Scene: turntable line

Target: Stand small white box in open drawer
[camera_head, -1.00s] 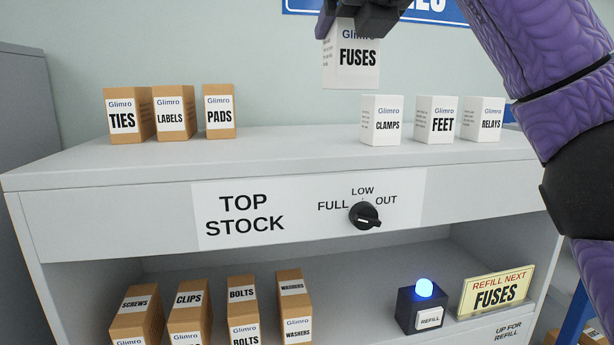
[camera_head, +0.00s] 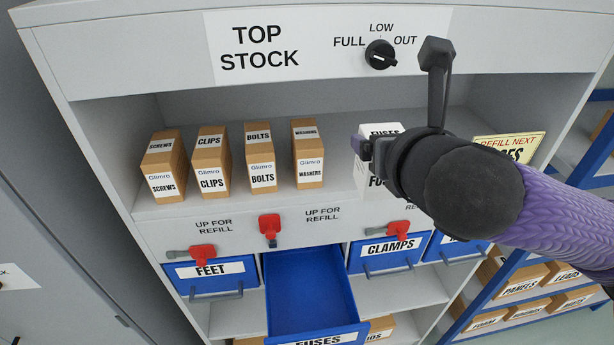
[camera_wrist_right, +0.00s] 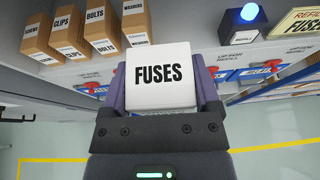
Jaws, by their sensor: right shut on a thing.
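My right gripper (camera_head: 368,152) is shut on the small white FUSES box (camera_head: 368,183), in front of the open shelf bay. The wrist view shows the box (camera_wrist_right: 160,76) between both fingers, its FUSES face towards the camera. In the head view my wrist hides the box's right side. The open blue drawer (camera_head: 305,290), labelled FUSES, is pulled out below and to the left of the box. Its visible floor is empty. My left gripper is not in view.
Several brown boxes (camera_head: 262,172) stand on the shelf left of my gripper. Closed blue drawers FEET (camera_head: 212,272) and CLAMPS (camera_head: 390,250) flank the open one. Red latches (camera_head: 270,228) stick out above the drawers. A black knob (camera_head: 380,54) is on the top panel.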

